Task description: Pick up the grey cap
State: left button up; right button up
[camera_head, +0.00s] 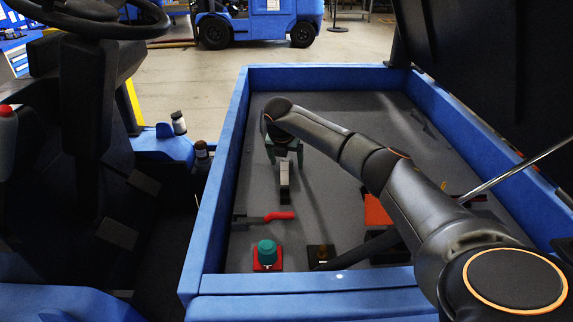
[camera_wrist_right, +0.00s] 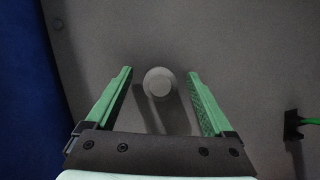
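The grey cap (camera_wrist_right: 160,83) is a small round light-grey piece on the grey floor of the blue-walled bed, seen from above in the right wrist view. My right gripper (camera_wrist_right: 160,73) is open above it, its two green fingers on either side of the cap with gaps on both sides. I cannot tell how far above the cap the fingers are. In the head view my right arm reaches into the bed and the right gripper (camera_head: 285,160) points down. I cannot make out the cap there. My left gripper is not in view.
The blue bed wall (camera_head: 228,150) borders the left side. A teal knob on a red base (camera_head: 267,254), a red-handled tool (camera_head: 280,216) and an orange piece (camera_head: 377,210) are in the near part. A black-headed tool with a green handle (camera_wrist_right: 292,124) lies right of the cap.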

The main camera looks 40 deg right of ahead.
aim_at(288, 157)
jog(key=c, duration=0.8)
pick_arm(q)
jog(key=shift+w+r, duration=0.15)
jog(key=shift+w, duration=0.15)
pick_arm(e)
jog(key=shift+r, duration=0.1)
jog(key=shift+r, duration=0.55)
notch_tip(288, 157, up, 2)
jog(key=shift+s+r, duration=0.1)
pick_arm(q)
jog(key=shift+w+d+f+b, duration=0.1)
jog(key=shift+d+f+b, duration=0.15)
jog(key=shift+b, duration=0.2)
pick_arm(e)
jog(key=shift+s+a+r, duration=1)
jog(key=shift+s+r, duration=0.6)
jog(key=shift+s, duration=0.5)
jog(key=shift+s+a+r, duration=1.05)
jog(key=shift+s+r, duration=0.5)
jog(key=shift+s, duration=0.5)
jog(key=shift+s+a+r, duration=1)
jog(key=shift+s+r, duration=0.6)
jog(key=shift+s, duration=0.5)
